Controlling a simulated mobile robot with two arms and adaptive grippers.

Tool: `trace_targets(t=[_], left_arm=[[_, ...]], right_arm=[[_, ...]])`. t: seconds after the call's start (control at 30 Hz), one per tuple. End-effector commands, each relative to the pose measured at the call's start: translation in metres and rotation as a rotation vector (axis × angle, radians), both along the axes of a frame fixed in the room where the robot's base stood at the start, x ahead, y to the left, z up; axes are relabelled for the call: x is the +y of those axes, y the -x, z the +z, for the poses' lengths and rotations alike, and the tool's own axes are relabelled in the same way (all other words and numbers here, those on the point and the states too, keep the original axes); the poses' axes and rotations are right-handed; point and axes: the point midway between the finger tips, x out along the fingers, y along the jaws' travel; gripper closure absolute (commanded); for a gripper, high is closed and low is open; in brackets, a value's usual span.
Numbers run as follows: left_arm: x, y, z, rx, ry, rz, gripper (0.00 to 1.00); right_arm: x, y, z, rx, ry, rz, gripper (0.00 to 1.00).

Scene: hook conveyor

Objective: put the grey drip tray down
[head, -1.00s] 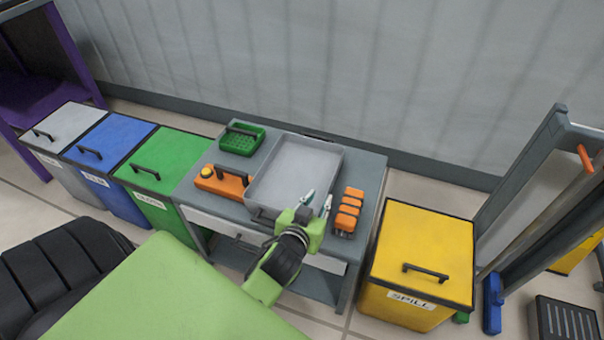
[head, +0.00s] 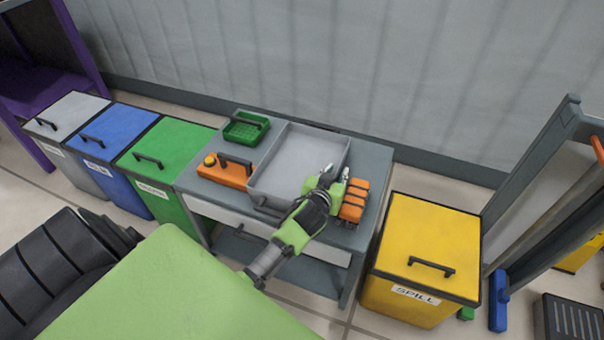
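The grey drip tray (head: 290,160), a wide shallow square pan, lies flat on top of the grey workbench (head: 371,160). A handle shows at its front left edge. My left gripper (head: 337,171) is over the tray's front right corner, its two pale fingertips apart with a gap between them. It looks empty; its body and wrist hide that corner, so I cannot tell whether it touches the rim. My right gripper is not in view.
Orange blocks (head: 355,200) sit right beside my gripper. Grey, blue and green bins (head: 165,155) stand left of the bench, a yellow spill bin (head: 428,245) right.

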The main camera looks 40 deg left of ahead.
Motion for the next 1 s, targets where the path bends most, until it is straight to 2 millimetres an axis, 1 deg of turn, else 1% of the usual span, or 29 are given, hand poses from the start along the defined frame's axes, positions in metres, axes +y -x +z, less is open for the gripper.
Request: trace_targets(t=[0.1,0.3,0.33,0.37,0.4,0.57,0.6,0.83,1.0], left_arm=[[0.0014,-0.0051,-0.0025,0.000,-0.001,0.000,0.77],[0.0014,-0.0053,-0.0022,0.000,0.000,0.000,0.77],[0.0014,-0.0053,-0.0022,0.000,0.000,0.000,0.82],[0.0013,-0.0052,-0.0022,0.000,0.000,0.000,0.90],[0.0013,-0.0052,-0.0022,0.000,0.000,0.000,1.00],[0.0012,-0.0051,-0.0023,0.001,0.002,-0.001,1.00],[0.0016,-0.0069,0.0023,-0.008,-0.004,-0.002,1.00],[0.0005,-0.0064,0.0010,-0.007,0.002,-0.002,1.00],[0.0001,-0.0062,0.0049,-0.005,0.005,-0.001,1.00]], right_arm=[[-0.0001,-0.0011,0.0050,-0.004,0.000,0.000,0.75],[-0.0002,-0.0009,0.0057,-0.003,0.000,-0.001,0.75],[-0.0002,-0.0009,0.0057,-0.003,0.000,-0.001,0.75],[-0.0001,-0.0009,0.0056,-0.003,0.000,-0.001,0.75],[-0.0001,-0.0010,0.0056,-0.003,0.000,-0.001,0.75],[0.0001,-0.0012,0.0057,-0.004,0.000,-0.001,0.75],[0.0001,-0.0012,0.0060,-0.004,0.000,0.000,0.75],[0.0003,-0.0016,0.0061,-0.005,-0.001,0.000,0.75],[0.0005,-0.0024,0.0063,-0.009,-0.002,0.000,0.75]])
